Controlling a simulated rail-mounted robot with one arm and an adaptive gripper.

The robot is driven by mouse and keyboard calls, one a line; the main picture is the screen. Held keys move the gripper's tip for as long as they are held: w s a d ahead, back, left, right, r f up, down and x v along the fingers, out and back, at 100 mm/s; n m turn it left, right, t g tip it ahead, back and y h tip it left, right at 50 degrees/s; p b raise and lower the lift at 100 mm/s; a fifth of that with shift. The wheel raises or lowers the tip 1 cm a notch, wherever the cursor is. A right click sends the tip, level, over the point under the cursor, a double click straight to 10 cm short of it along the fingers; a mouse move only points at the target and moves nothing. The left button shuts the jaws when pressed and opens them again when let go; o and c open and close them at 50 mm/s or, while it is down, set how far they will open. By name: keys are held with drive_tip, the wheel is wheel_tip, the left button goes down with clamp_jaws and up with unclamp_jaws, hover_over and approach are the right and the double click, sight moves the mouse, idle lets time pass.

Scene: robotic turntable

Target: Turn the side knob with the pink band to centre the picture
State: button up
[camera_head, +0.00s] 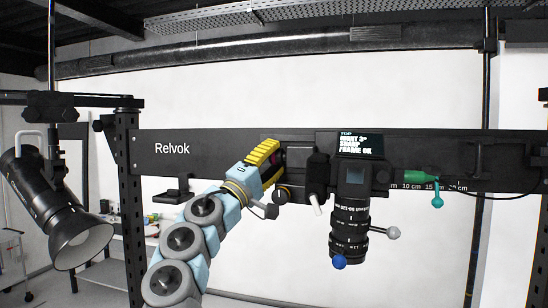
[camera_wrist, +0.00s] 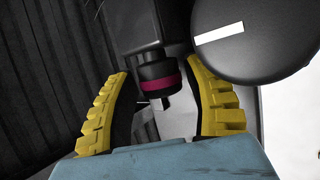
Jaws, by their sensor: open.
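The dark side knob with the pink band (camera_wrist: 160,86) shows in the wrist view, below a black housing. My gripper (camera_wrist: 158,72) is open, with one yellow finger on each side of the knob in the picture. Gaps show on both sides and neither finger visibly touches it. In the head view my gripper (camera_head: 268,160) is at the left side of the camera unit, and mostly hides the knob. The camera body (camera_head: 355,190) hangs from the black beam with its lens pointing down. The small screen (camera_head: 360,145) above it appears to read "TOP, RIGHT 3°, SHARP, FRAME OK".
A large dark disc with a white mark (camera_wrist: 265,35) sits close beside the right finger. A grey-tipped lever (camera_head: 392,233) and a blue-tipped lever (camera_head: 339,262) stick out from the lens. A green handle (camera_head: 422,179) is to the right. A lamp (camera_head: 60,210) hangs at far left.

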drive_tip(key=c, duration=0.9)
drive_tip(key=shift+f+b, duration=0.15)
drive_tip(key=shift+b, duration=0.6)
drive_tip(key=shift+d+n+g+y+b, duration=0.15)
drive_tip(key=shift+n+g+y+b, duration=0.4)
drive_tip(key=shift+y+b, duration=0.35)
drive_tip(key=shift+r+n+g+y+p, duration=0.45)
drive_tip(key=shift+n+y+p, duration=0.1)
drive_tip(key=shift+y, duration=0.15)
drive_tip(key=shift+f+g, duration=0.25)
drive_tip(key=shift+g, duration=0.05)
drive_tip(key=o, duration=0.9)
